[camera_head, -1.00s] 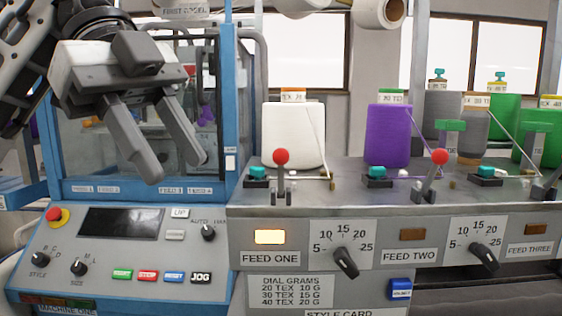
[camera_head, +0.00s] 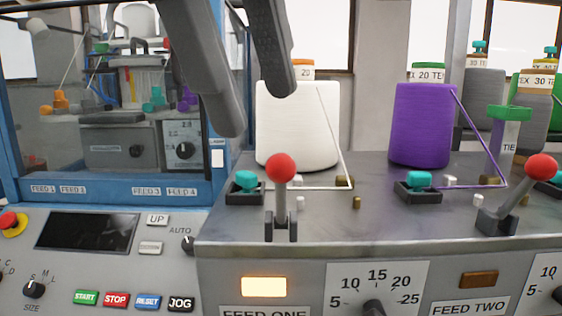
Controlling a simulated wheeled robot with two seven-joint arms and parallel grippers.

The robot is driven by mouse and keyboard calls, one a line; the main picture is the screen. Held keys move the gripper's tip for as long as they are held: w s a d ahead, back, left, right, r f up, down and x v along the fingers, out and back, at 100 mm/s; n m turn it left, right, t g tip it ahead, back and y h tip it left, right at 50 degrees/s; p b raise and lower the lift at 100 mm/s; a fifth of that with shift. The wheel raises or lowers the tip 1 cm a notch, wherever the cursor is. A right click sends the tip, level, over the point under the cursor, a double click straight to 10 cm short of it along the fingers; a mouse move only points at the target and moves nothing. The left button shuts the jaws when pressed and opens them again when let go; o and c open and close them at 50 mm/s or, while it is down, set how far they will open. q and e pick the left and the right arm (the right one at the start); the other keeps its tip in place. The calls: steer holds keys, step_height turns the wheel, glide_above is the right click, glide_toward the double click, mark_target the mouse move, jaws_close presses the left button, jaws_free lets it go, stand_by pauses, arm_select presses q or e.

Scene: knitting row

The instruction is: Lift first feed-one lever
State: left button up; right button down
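The feed-one lever has a red ball knob (camera_head: 281,168) on a grey stem and stands nearly upright in its bracket on the metal shelf. The lit lamp (camera_head: 264,287) and the FEED ONE label are below it on the front panel. My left gripper (camera_head: 262,115) comes down from the top of the view, its two dark fingers apart and empty. The fingertips are above the red knob in the picture, one to its left and one in front of the white yarn cone (camera_head: 298,125). My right gripper is not in view.
A second red-knobbed lever (camera_head: 541,168) leans right by FEED TWO, near a purple cone (camera_head: 422,125). Small teal-topped blocks (camera_head: 246,182) sit beside the levers. The blue-framed machine window (camera_head: 112,190) and a button panel (camera_head: 120,225) are at left.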

mark_target(274, 156)
arm_select(q)
steer(key=x, duration=0.8)
steer(key=shift+f, duration=0.15)
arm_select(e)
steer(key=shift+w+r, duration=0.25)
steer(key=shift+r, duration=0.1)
